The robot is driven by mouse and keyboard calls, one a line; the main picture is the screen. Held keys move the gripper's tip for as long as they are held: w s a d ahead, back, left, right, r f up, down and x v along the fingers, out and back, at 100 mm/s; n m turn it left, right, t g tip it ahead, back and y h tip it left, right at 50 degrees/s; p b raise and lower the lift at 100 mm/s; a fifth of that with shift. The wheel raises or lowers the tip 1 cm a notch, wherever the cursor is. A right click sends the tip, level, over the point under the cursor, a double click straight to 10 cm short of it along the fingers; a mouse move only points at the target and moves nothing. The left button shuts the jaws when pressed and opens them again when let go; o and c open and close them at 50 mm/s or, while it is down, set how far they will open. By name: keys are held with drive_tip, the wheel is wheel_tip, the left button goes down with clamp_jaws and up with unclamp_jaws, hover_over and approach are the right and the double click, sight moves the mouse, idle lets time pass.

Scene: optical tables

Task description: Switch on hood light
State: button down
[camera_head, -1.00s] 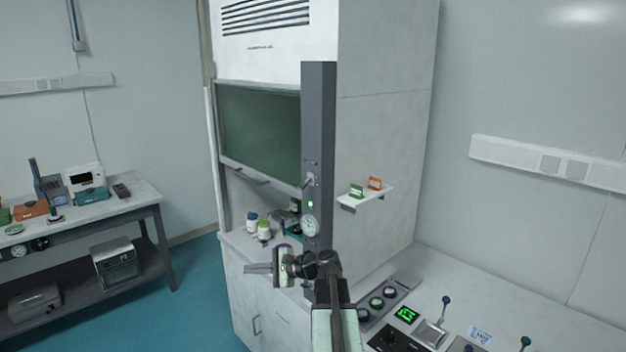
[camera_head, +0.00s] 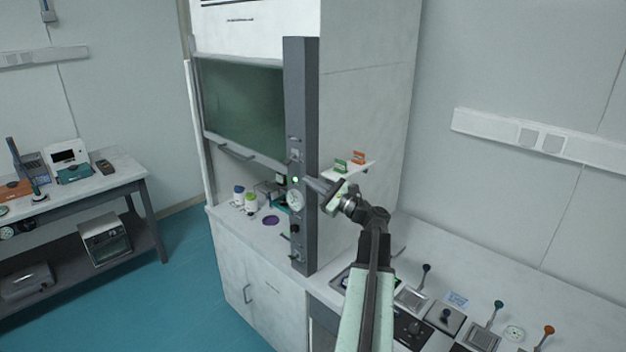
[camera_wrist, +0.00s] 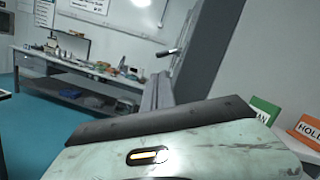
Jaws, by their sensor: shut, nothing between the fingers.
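The fume hood (camera_head: 365,110) stands in the middle of the head view, with a dark grey control column (camera_head: 301,100) at its front corner. The column carries a small switch lever (camera_head: 295,157), a lit green indicator (camera_head: 295,180) and a round gauge (camera_head: 295,200) below it. My gripper (camera_head: 308,182) is shut and empty, its tip close to the column at about the indicator's height. I cannot tell whether it touches. In the wrist view a grey panel (camera_wrist: 208,45) rises beyond my gripper, with a dark-ended lever (camera_wrist: 166,52) sticking out to its left.
Bottles (camera_head: 250,201) stand inside the hood. Several levers, such as the orange-topped one (camera_head: 549,330), stand on the right bench.

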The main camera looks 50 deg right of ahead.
sight(287, 162)
drive_tip(key=p+x, duration=0.1)
drive_tip(key=x, duration=0.6)
